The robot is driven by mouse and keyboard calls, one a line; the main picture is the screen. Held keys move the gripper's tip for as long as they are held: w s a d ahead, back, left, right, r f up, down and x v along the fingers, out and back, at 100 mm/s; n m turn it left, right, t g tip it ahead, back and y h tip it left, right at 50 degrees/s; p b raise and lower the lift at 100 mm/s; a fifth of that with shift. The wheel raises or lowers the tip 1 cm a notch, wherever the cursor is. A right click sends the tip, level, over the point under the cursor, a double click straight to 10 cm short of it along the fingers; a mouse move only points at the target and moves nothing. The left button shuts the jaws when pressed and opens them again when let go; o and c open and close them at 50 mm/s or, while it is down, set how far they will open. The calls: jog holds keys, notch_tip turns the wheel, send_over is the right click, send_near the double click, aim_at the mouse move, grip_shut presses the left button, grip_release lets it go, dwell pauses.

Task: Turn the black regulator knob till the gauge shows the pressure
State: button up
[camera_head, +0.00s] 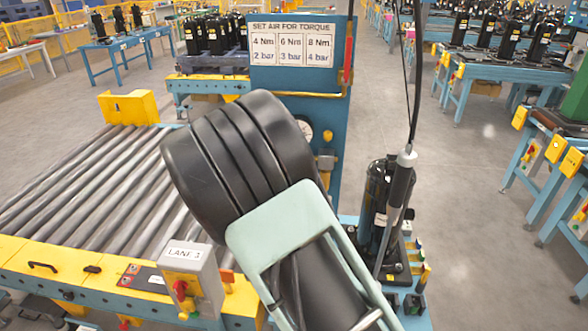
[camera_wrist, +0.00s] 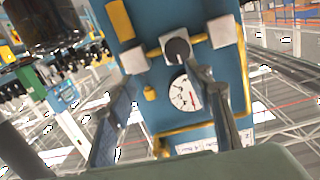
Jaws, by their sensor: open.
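The black regulator knob (camera_wrist: 178,51) sits on a light block on the blue panel (camera_wrist: 221,75) in the wrist view. The white round gauge (camera_wrist: 183,92) is just below it in that view, with dark marks and a red mark; its reading is too small to tell. My gripper (camera_wrist: 163,78) is open, its two fingers spread on either side of the gauge and knob, with nothing between them that I can see held. In the head view the gauge (camera_head: 304,130) shows partly behind my arm, which hides the knob and my fingers.
A sign (camera_head: 291,44) above the panel pairs 4 Nm with 2 bar, 6 Nm with 3 bar, 8 Nm with 4 bar. A roller conveyor (camera_head: 75,180) is at left. A black compressor (camera_head: 378,200) and a hanging tool (camera_head: 400,185) stand right of my arm. Yellow pipes (camera_wrist: 186,139) edge the panel.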

jog(key=s+a+f+n+t, duration=0.1)
jog(key=s+a+f, duration=0.1)
jog(key=s+a, duration=0.1)
jog(key=w+p, duration=0.2)
jog(key=w, duration=0.9)
jog(key=shift+d+r+y, duration=0.2)
jog(key=shift+d+y, duration=0.15)
jog(key=shift+y, duration=0.05)
jog(key=shift+c, duration=0.4)
jog(key=c, duration=1.1)
